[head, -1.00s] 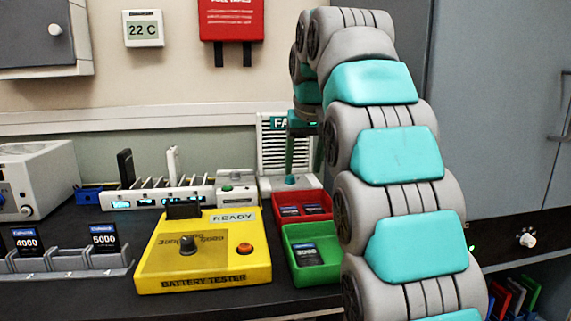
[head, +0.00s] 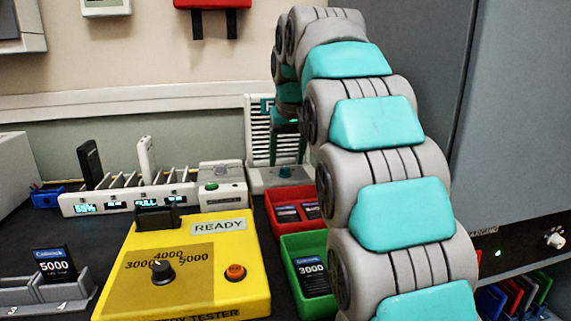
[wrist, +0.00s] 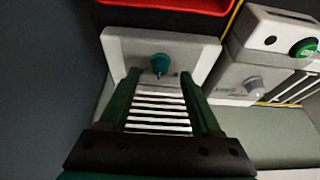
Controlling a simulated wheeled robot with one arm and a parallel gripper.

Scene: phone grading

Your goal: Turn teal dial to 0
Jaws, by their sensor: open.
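The teal dial (head: 285,172) is a small knob on the pale base of the slatted fan unit (head: 259,140) at the back of the bench. In the wrist view the teal dial (wrist: 160,64) sits on the light grey base, between and just beyond the fingertips. My gripper (head: 287,162) points down in front of the fan, partly covered by my arm in the head view. In the wrist view my gripper (wrist: 160,78) is open, with one green finger on each side of the dial and nothing held. Contact with the dial and its scale cannot be made out.
A red tray (head: 291,195) and a green tray (head: 290,246) stand in front of the fan. A charger rack (head: 125,203) with a green-button box (head: 222,188) is to its left. The yellow battery tester (head: 245,268) reads READY. A grey cabinet is on the right.

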